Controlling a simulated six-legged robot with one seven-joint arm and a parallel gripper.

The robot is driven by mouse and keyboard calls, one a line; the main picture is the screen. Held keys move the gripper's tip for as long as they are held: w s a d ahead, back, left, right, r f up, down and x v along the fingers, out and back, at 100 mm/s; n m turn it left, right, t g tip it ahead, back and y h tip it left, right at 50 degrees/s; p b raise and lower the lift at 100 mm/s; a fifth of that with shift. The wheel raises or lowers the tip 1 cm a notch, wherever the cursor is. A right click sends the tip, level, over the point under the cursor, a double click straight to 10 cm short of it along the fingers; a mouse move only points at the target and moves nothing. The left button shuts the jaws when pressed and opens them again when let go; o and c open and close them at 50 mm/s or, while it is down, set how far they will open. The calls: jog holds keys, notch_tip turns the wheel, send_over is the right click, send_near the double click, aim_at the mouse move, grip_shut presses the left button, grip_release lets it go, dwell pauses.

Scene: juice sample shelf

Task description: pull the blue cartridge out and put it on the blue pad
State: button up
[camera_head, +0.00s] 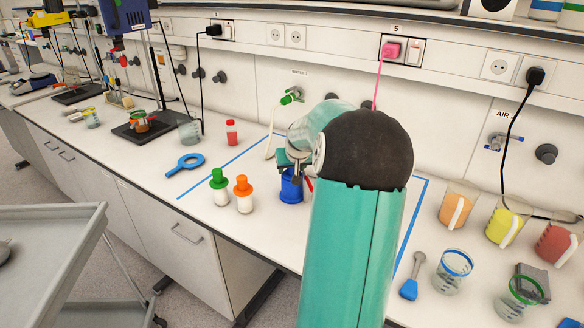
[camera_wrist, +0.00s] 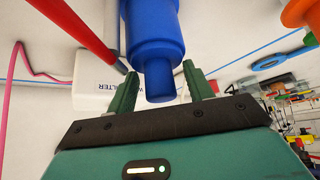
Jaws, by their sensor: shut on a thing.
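The blue cartridge (camera_wrist: 155,45) is a blue cylinder with a narrower stem, in the upper middle of the wrist view. My gripper (camera_wrist: 160,72) has its two green fingers on either side of the stem and is shut on it. The cartridge's upper end runs out of the picture. In the head view the blue cartridge (camera_head: 291,188) shows at the bench beside my gripper (camera_head: 287,165), partly hidden by my arm. I cannot tell whether it is free of its holder. I cannot make out a blue pad in either view.
A white box with partly hidden lettering (camera_wrist: 100,80) and a red rod (camera_wrist: 75,30) are close to the left finger. Green-capped (camera_head: 219,187) and orange-capped (camera_head: 242,194) bottles stand left of the cartridge. Blue tape (camera_head: 222,166) marks the bench. Jugs and beakers stand at right.

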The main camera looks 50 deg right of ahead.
jog(key=shift+r, duration=0.75)
dwell(0.6)
jog(key=shift+r, duration=3.8)
jog(key=shift+s+a, duration=0.1)
jog(key=shift+a, duration=0.05)
